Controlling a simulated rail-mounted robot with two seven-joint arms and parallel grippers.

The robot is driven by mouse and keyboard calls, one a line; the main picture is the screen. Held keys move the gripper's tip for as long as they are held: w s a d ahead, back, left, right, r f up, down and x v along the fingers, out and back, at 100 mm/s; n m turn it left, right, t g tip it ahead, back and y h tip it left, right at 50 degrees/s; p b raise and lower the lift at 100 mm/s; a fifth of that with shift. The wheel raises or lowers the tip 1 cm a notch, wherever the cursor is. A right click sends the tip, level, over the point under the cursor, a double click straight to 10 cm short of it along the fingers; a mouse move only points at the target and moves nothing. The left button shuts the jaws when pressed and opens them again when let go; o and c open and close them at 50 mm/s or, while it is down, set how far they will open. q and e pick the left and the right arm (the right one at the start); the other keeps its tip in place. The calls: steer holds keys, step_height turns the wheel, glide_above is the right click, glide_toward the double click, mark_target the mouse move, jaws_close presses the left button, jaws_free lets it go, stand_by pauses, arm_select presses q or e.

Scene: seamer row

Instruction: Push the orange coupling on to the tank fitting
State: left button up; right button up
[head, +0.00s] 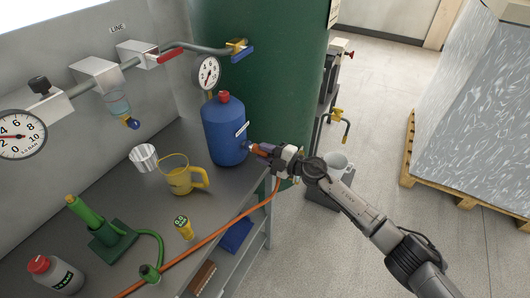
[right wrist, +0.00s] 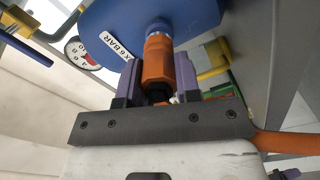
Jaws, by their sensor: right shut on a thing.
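The blue tank (head: 226,132) stands upright at the right end of the grey bench, with a red cap on top. My right gripper (head: 263,149) is at the tank's right side, shut on the orange coupling (right wrist: 158,60). In the right wrist view the coupling sits between the two purple-grey fingers. It points in line at the tank fitting (right wrist: 158,26), a short grey-blue stub on the blue tank wall. The coupling's front end meets the stub in the picture; I cannot tell how far it is on. My left gripper is not in view.
An orange hose (head: 235,222) trails from the coupling across the bench's front edge. A yellow jug (head: 176,176), a metal cup (head: 144,157), a green pump (head: 108,236) and a grey bottle (head: 55,273) stand on the bench. A large green vessel (head: 270,80) is behind the tank.

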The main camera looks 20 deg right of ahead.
stand_by(0.3)
steer(key=shift+w+a, duration=0.2)
steer(key=shift+w, duration=0.05)
steer(key=o, duration=1)
steer(key=shift+c, duration=0.2)
steer(key=shift+s+d, duration=0.2)
steer(key=p+v, duration=0.3)
steer(key=v, duration=1)
